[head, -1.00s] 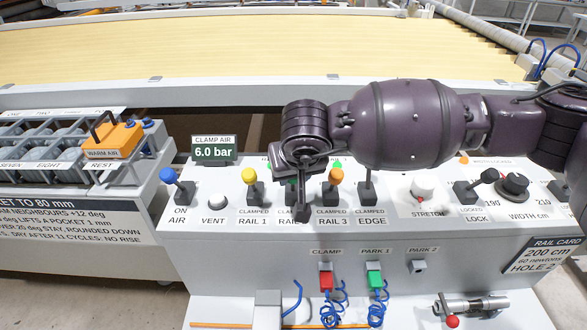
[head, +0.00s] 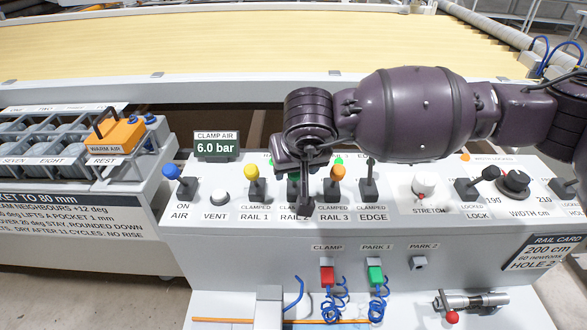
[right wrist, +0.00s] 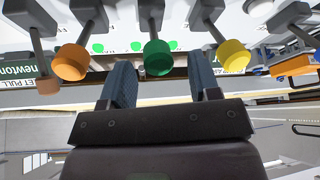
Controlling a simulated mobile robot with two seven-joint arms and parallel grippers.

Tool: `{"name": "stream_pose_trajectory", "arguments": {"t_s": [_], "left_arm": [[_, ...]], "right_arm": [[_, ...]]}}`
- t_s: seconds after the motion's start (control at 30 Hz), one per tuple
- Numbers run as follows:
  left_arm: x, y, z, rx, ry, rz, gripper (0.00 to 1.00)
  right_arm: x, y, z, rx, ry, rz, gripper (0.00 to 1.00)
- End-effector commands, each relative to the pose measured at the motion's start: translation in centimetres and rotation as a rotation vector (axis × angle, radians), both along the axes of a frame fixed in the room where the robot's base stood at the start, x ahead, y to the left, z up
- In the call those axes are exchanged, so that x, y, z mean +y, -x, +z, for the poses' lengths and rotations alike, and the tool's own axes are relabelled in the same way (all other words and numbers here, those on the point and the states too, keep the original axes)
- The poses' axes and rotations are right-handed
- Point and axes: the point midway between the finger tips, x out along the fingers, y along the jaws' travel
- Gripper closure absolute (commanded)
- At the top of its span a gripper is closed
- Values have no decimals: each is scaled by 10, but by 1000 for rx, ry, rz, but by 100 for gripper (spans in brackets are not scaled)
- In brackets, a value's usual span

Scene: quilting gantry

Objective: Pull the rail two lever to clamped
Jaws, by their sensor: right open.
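The rail two lever has a green knob (right wrist: 158,58), which shows in the right wrist view between my gripper's two fingers, with the lever's stem behind it. I cannot tell whether the fingers touch it. My right gripper (head: 304,205) is open and points down over the RAIL 2 place on the panel in the head view, hiding most of that lever there. The lever's exact setting is hard to read. My left gripper is not in view.
The yellow-knobbed rail 1 lever (head: 252,180) and orange-knobbed rail 3 lever (head: 338,180) stand close on either side. The edge lever (head: 369,185) is further right, the blue-knobbed air lever (head: 180,182) at left. The clamp air display (head: 216,146) reads 6.0 bar.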

Motion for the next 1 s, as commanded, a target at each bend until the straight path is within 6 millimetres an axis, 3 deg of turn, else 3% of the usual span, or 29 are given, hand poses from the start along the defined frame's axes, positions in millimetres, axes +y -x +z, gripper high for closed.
{"name": "stream_pose_trajectory", "arguments": {"t_s": [0.2, 0.43, 0.63, 1.0], "left_arm": [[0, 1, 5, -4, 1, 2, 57], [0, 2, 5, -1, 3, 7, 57], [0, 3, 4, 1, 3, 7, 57], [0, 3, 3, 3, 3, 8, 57]], "right_arm": [[-4, 19, 40, -4, -2, 2, 44], [-8, 34, 67, -1, -2, 3, 44], [-9, 39, 76, 1, -1, 3, 44], [-8, 41, 73, 17, -12, 0, 44]]}}
